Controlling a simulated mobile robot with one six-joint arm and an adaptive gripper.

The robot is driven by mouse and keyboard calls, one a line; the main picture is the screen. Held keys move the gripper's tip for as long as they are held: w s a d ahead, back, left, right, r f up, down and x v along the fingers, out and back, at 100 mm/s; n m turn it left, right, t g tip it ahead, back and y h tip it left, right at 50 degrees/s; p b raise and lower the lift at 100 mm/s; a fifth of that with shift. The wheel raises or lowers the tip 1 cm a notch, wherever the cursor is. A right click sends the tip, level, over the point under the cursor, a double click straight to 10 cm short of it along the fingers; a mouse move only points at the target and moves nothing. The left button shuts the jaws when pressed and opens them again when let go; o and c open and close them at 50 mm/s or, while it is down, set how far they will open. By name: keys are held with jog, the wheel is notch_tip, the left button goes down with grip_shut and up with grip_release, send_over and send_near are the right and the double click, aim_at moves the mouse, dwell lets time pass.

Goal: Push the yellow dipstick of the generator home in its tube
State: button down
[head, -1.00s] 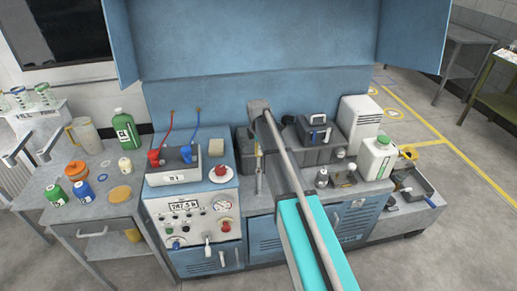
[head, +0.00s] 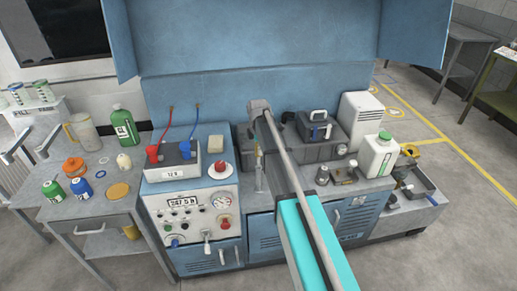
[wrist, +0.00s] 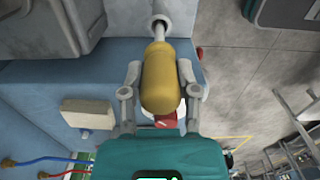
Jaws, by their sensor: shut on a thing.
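The yellow dipstick (wrist: 160,85) fills the middle of the wrist view. My gripper (wrist: 160,72) is shut on its handle, with one finger on each side. A short pale metal length (wrist: 158,33) shows beyond the handle, leading to a round grey collar (wrist: 161,20) that looks like the tube's mouth. How deep the stick sits is hidden by the handle. In the head view the generator (head: 195,212) is the blue cabinet, and my arm crosses in front of it. The upright tube (head: 260,180) shows partly beside my arm; the grip is too small to read there.
A battery (head: 172,163) with red and blue cables stands left of my arm, near a beige block (head: 215,144) and a red button (head: 221,168). A dark case (head: 316,126) and a white jug (head: 378,154) stand to the right. A bottle table (head: 118,206) is at the left.

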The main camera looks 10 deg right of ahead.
jog(key=shift+f+b, duration=1.45)
jog(key=shift+f, duration=0.15)
jog(key=shift+f, duration=0.1)
jog(key=shift+f+b, duration=1.75)
jog(key=shift+b, duration=0.1)
jog(key=shift+c, duration=1.3)
grip_release()
jog(key=shift+r, duration=0.15)
notch_tip(320, 180, up, 18)
jog(key=p, duration=1.8)
jog(key=shift+f, duration=0.25)
